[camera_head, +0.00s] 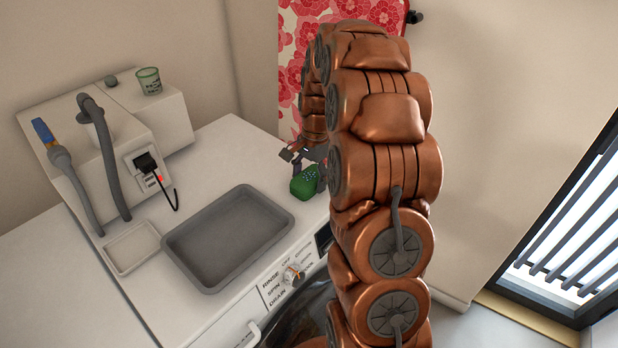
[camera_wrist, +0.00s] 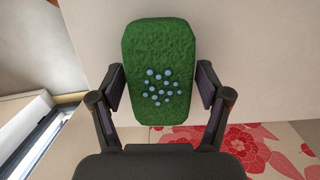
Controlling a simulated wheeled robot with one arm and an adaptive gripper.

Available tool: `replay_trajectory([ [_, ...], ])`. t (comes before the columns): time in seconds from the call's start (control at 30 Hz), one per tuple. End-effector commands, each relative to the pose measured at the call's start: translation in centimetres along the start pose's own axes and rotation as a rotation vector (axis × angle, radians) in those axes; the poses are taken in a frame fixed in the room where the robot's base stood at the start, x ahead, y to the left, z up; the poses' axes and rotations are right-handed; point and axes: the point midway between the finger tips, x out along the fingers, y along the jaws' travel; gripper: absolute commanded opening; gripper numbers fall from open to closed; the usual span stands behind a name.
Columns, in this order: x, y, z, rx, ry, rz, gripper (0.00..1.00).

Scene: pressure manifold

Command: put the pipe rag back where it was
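A green, rough-surfaced block with a cluster of pale blue dots (camera_wrist: 158,60), which I take to be the pipe rag, stands between the two fingers of my gripper (camera_wrist: 160,88). Both finger pads appear to press on its sides. In the head view the green rag (camera_head: 304,184) shows at the right back edge of the white counter, just below my gripper (camera_head: 303,155). My arm hides part of the gripper there. Whether the rag touches the counter is hard to tell.
A grey basin (camera_head: 228,236) and a small white tray (camera_head: 132,248) sit on the counter (camera_head: 232,148). Grey pipes (camera_head: 106,165) rise at the left, one with a blue and orange top (camera_head: 43,131). A green-white cup (camera_head: 149,81) stands behind. A red floral cloth (camera_head: 294,60) hangs behind my arm.

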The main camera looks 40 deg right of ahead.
Motion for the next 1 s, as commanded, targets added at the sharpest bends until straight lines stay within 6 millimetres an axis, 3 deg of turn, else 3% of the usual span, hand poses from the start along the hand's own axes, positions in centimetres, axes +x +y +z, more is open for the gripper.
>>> replay_trajectory([
  [0.47, -0.6, -0.1, 0.0, 0.0, 0.002, -0.002, 0.85],
  [1.0, -8.9, -0.1, 0.0, 0.0, 0.002, -0.002, 0.85],
])
